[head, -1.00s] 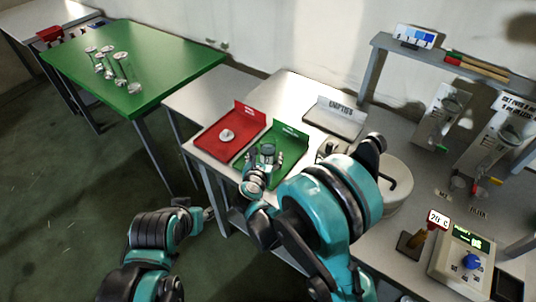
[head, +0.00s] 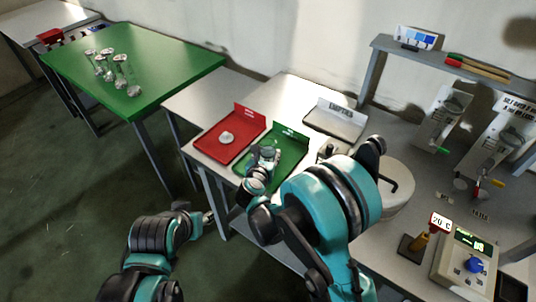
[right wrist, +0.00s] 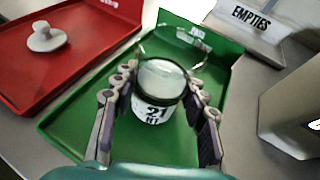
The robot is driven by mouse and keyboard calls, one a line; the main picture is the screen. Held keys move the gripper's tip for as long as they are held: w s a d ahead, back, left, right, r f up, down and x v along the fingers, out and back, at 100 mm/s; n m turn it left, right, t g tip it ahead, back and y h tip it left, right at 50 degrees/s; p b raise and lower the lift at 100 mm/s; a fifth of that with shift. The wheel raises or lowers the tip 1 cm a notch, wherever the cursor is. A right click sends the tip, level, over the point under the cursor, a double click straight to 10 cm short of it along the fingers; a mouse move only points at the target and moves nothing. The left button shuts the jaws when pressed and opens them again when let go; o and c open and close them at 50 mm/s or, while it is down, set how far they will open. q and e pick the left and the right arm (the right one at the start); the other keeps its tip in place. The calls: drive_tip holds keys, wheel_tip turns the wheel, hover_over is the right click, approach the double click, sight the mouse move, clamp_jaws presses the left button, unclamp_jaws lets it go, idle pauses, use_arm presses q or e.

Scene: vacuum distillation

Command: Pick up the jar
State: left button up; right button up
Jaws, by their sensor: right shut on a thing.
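The jar (right wrist: 158,92) is a small glass jar with a pale top and a white label reading 21, at the green tray (right wrist: 80,128). My right gripper (right wrist: 160,100) has a finger on each side of the jar and is shut on it. In the head view the jar (head: 267,154) shows between the fingers of the right gripper (head: 262,165). I cannot tell whether the jar touches the tray. My left gripper (head: 207,218) is low at the left of the table; its fingers are too small to read.
A red tray (head: 213,152) with a pale knobbed lid (head: 226,138) lies left of the green tray. An EMPTIES tray (head: 335,122) is behind right. A white round vessel (head: 392,190) stands right. A green table (head: 165,62) holds several glass items.

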sight(269, 142)
drive_tip(key=shift+r, duration=0.1)
drive_tip(key=shift+r+p, duration=0.6)
drive_tip(key=shift+r, duration=0.5)
drive_tip(key=shift+r+p, duration=0.45)
drive_tip(key=shift+r, duration=0.5)
drive_tip(key=s+d+r+p, duration=0.1)
drive_tip(key=s+d+r, duration=0.1)
drive_tip(key=d, duration=0.3)
drive_tip(key=s+d+r+p, duration=0.2)
drive_tip(key=d+r, duration=0.2)
drive_tip(key=d, duration=0.1)
drive_tip(key=shift+s+d+r, duration=0.2)
drive_tip(key=shift+s+r, duration=0.1)
drive_tip(key=shift+s, duration=0.1)
drive_tip(key=shift+s+d, duration=0.1)
